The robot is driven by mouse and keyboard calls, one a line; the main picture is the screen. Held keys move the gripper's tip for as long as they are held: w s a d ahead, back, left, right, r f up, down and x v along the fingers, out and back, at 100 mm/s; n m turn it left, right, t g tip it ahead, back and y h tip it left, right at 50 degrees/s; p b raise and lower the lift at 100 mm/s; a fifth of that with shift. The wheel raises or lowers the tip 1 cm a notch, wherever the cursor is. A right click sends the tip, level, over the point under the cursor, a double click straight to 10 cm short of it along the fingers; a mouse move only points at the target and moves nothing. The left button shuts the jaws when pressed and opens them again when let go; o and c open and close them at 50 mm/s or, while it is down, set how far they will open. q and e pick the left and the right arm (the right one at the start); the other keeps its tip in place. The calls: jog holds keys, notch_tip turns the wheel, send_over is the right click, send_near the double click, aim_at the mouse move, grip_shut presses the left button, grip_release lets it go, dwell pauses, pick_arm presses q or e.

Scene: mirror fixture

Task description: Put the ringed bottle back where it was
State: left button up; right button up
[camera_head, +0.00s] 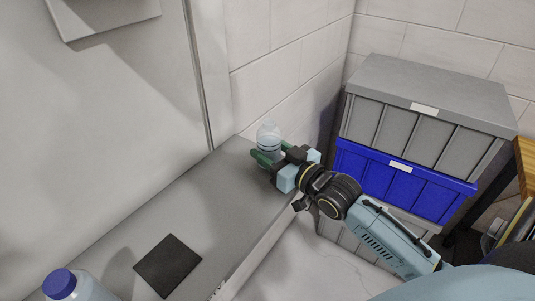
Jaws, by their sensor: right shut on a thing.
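A clear, pale bottle (268,140) stands upright, or nearly so, over the far right end of the grey ledge (215,180). My right gripper (271,154) reaches it from the lower right and is shut on its body, with green fingertips on either side. The fingers hide part of the bottle, and I cannot tell whether its base touches the ledge. Rings on it are too small to make out surely. A second bottle with a blue cap (60,284) is at the bottom left, cut off by the picture edge. My left gripper is not in view.
A dark square (168,265) lies on the ledge between the two bottles. Stacked crates, grey (425,98) above blue (400,180), stand right of my right gripper. A pale block wall (290,70) is close behind the held bottle. Much of the ledge is bare.

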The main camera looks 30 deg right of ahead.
jog(key=shift+w+a+f, duration=0.15)
jog(key=shift+w+f, duration=0.2)
jog(key=shift+f, duration=0.3)
jog(key=shift+f, duration=0.15)
jog(key=o, duration=1.2)
jog(key=s, duration=0.4)
jog(key=s+d, duration=0.1)
jog(key=s, duration=0.3)
jog(key=s+d, duration=0.1)
jog(key=s, duration=0.2)
jog(key=shift+s+d, duration=0.15)
jog(key=shift+s, duration=0.25)
